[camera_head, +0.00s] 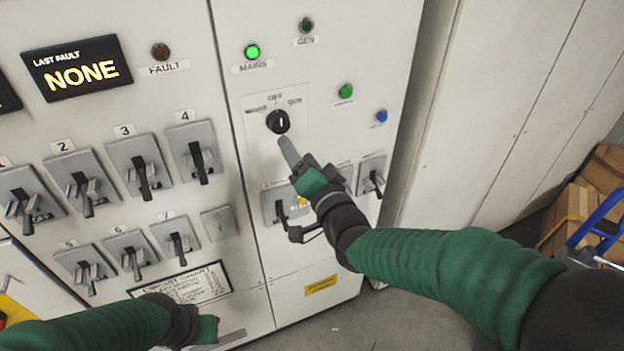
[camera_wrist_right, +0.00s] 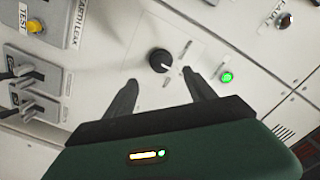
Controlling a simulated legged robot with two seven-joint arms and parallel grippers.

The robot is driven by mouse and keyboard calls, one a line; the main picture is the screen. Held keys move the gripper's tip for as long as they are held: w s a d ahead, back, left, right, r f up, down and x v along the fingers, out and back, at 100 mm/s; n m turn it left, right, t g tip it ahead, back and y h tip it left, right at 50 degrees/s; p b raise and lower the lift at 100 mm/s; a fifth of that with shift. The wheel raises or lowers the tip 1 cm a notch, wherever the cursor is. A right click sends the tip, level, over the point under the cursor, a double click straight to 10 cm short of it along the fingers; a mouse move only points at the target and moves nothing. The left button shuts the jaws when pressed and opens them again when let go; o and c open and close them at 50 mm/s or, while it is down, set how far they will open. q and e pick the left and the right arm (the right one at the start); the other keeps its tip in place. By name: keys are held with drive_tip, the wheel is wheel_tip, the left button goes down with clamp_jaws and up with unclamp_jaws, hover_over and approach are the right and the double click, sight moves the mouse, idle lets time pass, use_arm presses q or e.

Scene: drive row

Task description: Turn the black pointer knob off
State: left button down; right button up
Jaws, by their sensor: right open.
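The black pointer knob (camera_head: 278,121) sits on a pale plate on the cabinet door, with labels around its upper side. Its white mark looks roughly upright in the head view; I cannot tell exactly which label it points at. The knob also shows in the right wrist view (camera_wrist_right: 160,61), ahead of the fingertips. My right gripper (camera_head: 287,146) is just below the knob, and apart from it. In the right wrist view its two fingers (camera_wrist_right: 160,82) are spread with nothing between them. My left gripper (camera_head: 207,330) is low in the head view; its fingers cannot be made out.
A lit green lamp (camera_head: 252,51) is above the knob; another green lamp (camera_head: 345,91) and a blue one (camera_head: 381,116) are to its right. Several breaker handles (camera_head: 143,176) stick out at left. Cardboard boxes (camera_head: 572,208) stand at far right.

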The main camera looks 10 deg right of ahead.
drive_tip(key=v, duration=0.7)
drive_tip(key=shift+d+b, duration=0.15)
drive_tip(key=shift+b, duration=0.2)
drive_tip(key=shift+s, duration=0.1)
drive_tip(key=s+d+f+n+g+h, duration=0.1)
drive_tip(key=d+f+g+h, duration=0.15)
drive_tip(key=f, duration=0.35)
drive_tip(key=s+d+f+n+g+h, duration=0.1)
drive_tip(key=d+f+g, duration=0.15)
drive_tip(key=f, duration=0.35)
drive_tip(key=s+d+f+n+g+h, duration=0.1)
drive_tip(key=s+d+f+n+g, duration=0.1)
drive_tip(key=s+d+f+g, duration=0.2)
drive_tip(key=s+d+f+n+g+h, duration=0.1)
drive_tip(key=s+d+f+g, duration=0.4)
drive_tip(key=s+f, duration=0.6)
drive_tip(key=shift+s+f+n+g, duration=0.3)
drive_tip(key=shift+s+n, duration=0.15)
drive_tip(key=shift+n, duration=0.25)
